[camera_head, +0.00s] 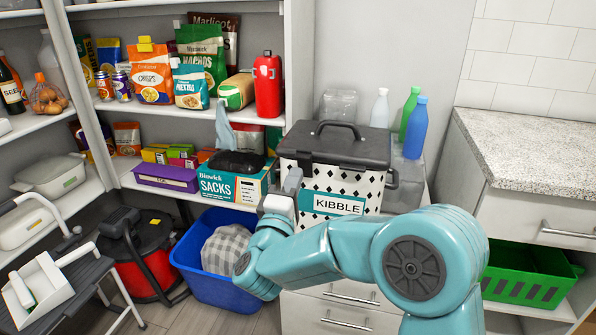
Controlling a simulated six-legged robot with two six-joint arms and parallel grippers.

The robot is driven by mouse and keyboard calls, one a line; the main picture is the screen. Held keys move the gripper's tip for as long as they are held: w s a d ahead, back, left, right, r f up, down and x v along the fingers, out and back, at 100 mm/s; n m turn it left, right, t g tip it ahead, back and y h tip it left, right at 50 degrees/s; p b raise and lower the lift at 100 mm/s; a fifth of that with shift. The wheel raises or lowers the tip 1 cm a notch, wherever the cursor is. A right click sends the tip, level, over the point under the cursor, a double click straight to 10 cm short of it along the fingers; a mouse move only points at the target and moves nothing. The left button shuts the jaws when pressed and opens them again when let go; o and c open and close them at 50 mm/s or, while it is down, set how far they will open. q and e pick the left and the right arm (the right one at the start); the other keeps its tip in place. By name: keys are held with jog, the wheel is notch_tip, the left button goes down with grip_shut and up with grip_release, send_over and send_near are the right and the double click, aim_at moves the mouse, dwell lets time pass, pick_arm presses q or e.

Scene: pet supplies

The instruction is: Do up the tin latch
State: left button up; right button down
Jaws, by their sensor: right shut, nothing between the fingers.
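The kibble tin (315,178) is white with dark diamonds and a teal KIBBLE label. It stands upright on the drawer unit. Its dark grey lid (345,146) with a top handle sits on it and looks level. A small grey piece (392,178) shows at the tin's right edge; I cannot tell whether it is the latch. My right gripper (292,181) is shut and empty at the tin's left front side, touching it or very close. The gripper and wrist hide part of that side. My left gripper is out of view.
Bottles (414,128) and a clear container (339,107) stand behind the tin. A SACKS box (236,187) is close on the left, on the shelf. A blue bin (215,290) with a checked cloth is below. A stone-topped counter (535,150) is at right.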

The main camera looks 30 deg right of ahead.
aim_at(304, 152)
jog(key=shift+x, duration=1.85)
jog(key=shift+r, duration=0.15)
jog(key=r+g+y+p, duration=0.1)
jog(key=p, duration=0.5)
jog(key=w+d+r+g+y+p, duration=0.1)
jog(key=p, duration=0.6)
jog(key=shift+w+d+r, duration=0.1)
jog(key=shift+w+d, duration=0.05)
jog(key=shift+d, duration=0.15)
jog(key=shift+f+y+p, duration=0.25)
jog(key=shift+y+p, duration=0.05)
jog(key=shift+y, duration=0.1)
jog(key=shift+f, duration=0.1)
